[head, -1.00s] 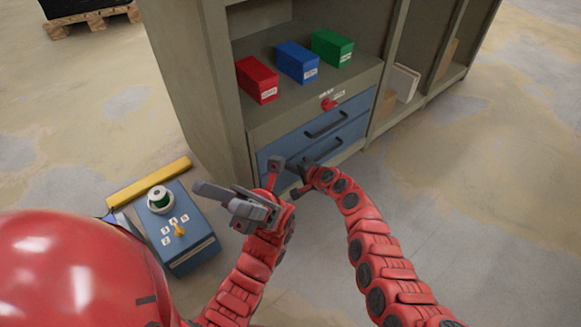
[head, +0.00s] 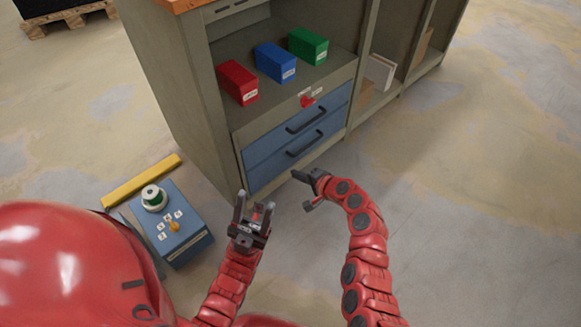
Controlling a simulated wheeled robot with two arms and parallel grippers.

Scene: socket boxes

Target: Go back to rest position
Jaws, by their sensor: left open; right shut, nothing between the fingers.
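My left gripper (head: 254,212) is open and empty, with its two fingers pointing up in the picture, in front of the cabinet's lower left corner. My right gripper (head: 302,176) is shut and empty. Its tip points left, in front of the lower blue drawer (head: 298,152) and apart from the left gripper. Both arms rise from the bottom of the head view.
A grey-green cabinet (head: 180,95) holds a red box (head: 238,82), a blue box (head: 275,62) and a green box (head: 308,46) above two closed drawers. A blue control box (head: 185,240) and a yellow bar (head: 141,181) are at left. Floor at right is clear.

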